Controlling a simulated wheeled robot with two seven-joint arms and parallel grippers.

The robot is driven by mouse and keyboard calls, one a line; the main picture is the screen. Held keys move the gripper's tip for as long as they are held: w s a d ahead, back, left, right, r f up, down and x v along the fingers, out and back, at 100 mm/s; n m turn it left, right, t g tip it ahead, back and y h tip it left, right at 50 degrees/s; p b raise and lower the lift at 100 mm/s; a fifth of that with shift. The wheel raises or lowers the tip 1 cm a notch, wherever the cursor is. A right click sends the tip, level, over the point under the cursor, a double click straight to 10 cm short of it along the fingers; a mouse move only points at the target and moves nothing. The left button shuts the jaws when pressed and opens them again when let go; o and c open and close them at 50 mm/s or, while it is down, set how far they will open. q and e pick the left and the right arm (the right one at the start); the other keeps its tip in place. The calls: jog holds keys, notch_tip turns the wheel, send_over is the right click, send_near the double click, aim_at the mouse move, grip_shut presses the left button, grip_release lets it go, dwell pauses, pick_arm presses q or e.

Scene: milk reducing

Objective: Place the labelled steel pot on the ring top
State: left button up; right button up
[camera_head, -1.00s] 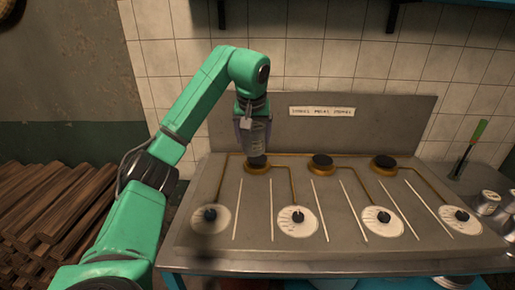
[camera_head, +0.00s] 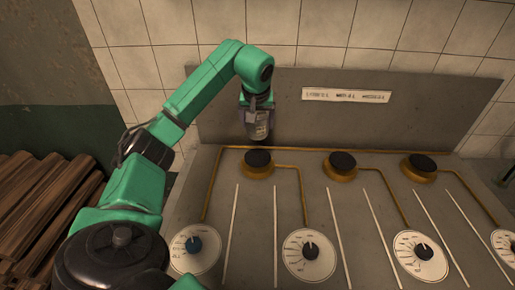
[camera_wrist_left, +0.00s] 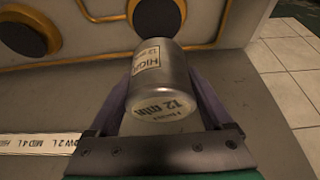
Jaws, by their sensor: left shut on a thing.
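The steel pot (camera_head: 258,131) is a small grey metal can hanging from my left gripper (camera_head: 257,118). In the left wrist view the pot (camera_wrist_left: 158,82) has labels reading "HIGH" and "12 min". My left gripper's purple fingers close on its sides. In the head view the pot shows just above and behind the leftmost ring top (camera_head: 257,159), a black disc on a brass base, and looks apart from it. In the left wrist view a black disc (camera_wrist_left: 153,14) is partly hidden behind the pot's far end. My right gripper is out of view.
Two more ring tops, the middle one (camera_head: 341,163) and the right one (camera_head: 420,165), stand along the steel counter. Brass pipes and white dials (camera_head: 309,253) lie in front. The upright back panel (camera_head: 420,120) with a label strip (camera_head: 346,96) is close behind the pot.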

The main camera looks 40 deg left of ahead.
aim_at(257, 131)
pick_arm(q)
notch_tip(257, 131, down, 9)
jog(key=shift+w+f, duration=0.1)
jog(key=shift+w+a+f, duration=0.1)
jog(key=shift+a+f, duration=0.05)
jog(key=shift+f, duration=0.15)
jog(key=o, duration=1.4)
jog(key=shift+r, duration=0.25)
jog(key=v, duration=1.1)
jog(key=shift+s+r, duration=0.2)
jog(key=shift+r, duration=0.1)
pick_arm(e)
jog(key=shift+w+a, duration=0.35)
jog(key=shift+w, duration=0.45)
